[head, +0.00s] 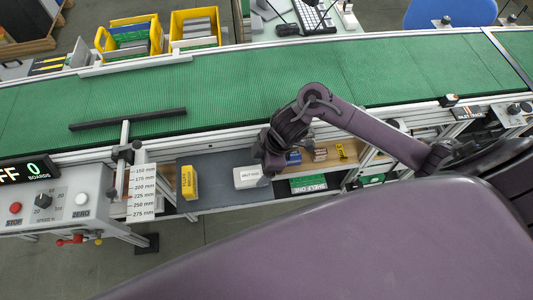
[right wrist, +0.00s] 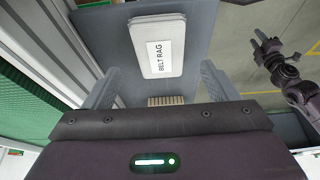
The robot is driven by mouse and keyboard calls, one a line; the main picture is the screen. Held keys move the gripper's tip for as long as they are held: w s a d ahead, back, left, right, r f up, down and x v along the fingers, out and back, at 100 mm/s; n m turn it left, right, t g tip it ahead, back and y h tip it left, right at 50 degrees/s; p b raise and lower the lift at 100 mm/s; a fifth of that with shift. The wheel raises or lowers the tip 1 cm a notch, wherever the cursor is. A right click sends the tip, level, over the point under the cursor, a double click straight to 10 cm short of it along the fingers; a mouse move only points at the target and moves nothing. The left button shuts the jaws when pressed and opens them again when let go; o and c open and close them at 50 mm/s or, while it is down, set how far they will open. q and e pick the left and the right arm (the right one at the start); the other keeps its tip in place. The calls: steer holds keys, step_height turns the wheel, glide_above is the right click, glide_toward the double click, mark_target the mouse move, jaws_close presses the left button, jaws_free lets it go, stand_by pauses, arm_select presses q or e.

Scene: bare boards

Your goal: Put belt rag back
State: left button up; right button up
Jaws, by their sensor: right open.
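The belt rag (head: 246,177) is a white, flat, folded pad with a label. It lies on a grey shelf surface (head: 222,193) below the front edge of the conveyor. In the right wrist view the rag (right wrist: 158,62) lies beyond my fingertips, its label reading BELT RAG. My right gripper (head: 266,172) is just right of the rag in the head view, partly overlapping its edge. In the right wrist view its two grey fingers (right wrist: 160,82) stand wide apart with the rag not between them. A dark arm end (right wrist: 272,52), probably my left gripper, shows at the upper right, too small to read.
A yellow brush box (head: 189,182) stands left of the rag. A blue item (head: 293,157) and a brown block (head: 320,154) sit right of my gripper, near a green shelf sign (head: 308,184). The green conveyor (head: 230,90) runs behind. A control box (head: 60,200) stands left.

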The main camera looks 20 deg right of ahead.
steer(key=v, duration=0.6)
steer(key=shift+s+d+r, duration=0.1)
stand_by(0.4)
